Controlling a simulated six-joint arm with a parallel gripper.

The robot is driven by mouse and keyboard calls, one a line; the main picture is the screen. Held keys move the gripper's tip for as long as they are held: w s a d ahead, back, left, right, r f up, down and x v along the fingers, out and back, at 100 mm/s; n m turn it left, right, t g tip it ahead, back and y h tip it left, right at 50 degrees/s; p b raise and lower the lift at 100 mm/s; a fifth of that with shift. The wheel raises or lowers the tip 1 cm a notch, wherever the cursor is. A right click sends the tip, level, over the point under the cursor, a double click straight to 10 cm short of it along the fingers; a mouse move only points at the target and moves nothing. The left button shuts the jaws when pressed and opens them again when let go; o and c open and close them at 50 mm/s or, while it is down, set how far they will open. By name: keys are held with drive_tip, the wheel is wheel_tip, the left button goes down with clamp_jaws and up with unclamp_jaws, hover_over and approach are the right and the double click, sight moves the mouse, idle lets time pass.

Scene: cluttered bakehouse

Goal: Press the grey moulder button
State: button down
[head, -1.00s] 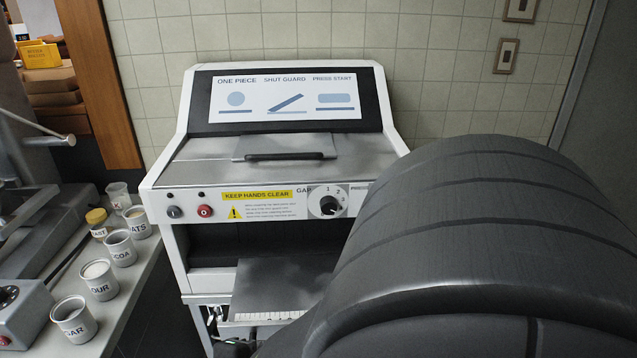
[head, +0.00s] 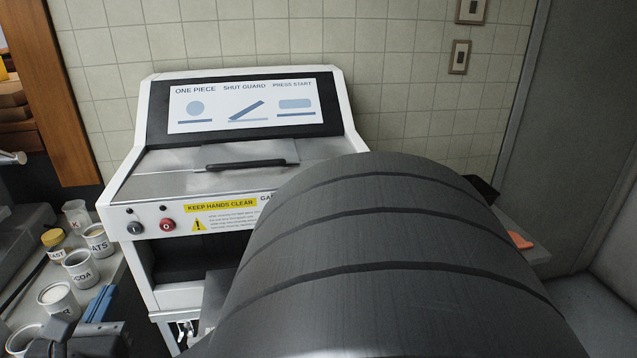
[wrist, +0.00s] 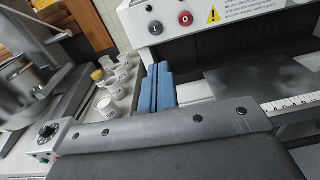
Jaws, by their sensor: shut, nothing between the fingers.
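The grey moulder button (head: 135,228) is on the white front panel of the moulder (head: 128,200), at its left end, marked "I". It also shows in the wrist view (wrist: 155,28). The red button (head: 167,225), marked "O", sits just right of it. My gripper (head: 107,290) is at the lower left of the head view, its blue fingers together and empty. In the wrist view the fingertips (wrist: 158,66) lie below the grey button in the picture, apart from it. The button is in plain view in both pictures.
Several labelled pots, one an oats pot (head: 97,240), stand on the bench left of the moulder, close to my gripper. A machine with a bowl (wrist: 22,80) stands left in the wrist view. My dark arm hides the moulder's right side. The moulder's guard (head: 245,152) lies flat.

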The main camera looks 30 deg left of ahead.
sight(134, 230)
drive_tip(key=shift+s+a+r+n, duration=0.15)
drive_tip(key=shift+s+r+n, duration=0.1)
drive_tip(key=shift+n, duration=0.05)
drive_tip(key=shift+w, duration=0.1)
drive_tip(key=x, duration=1.3)
drive_tip(key=shift+w+a, duration=0.1)
drive_tip(key=shift+a, duration=0.15)
drive_tip(key=shift+w+a+r, duration=0.1)
drive_tip(key=shift+w+a, duration=0.05)
drive_tip(key=shift+a, duration=0.05)
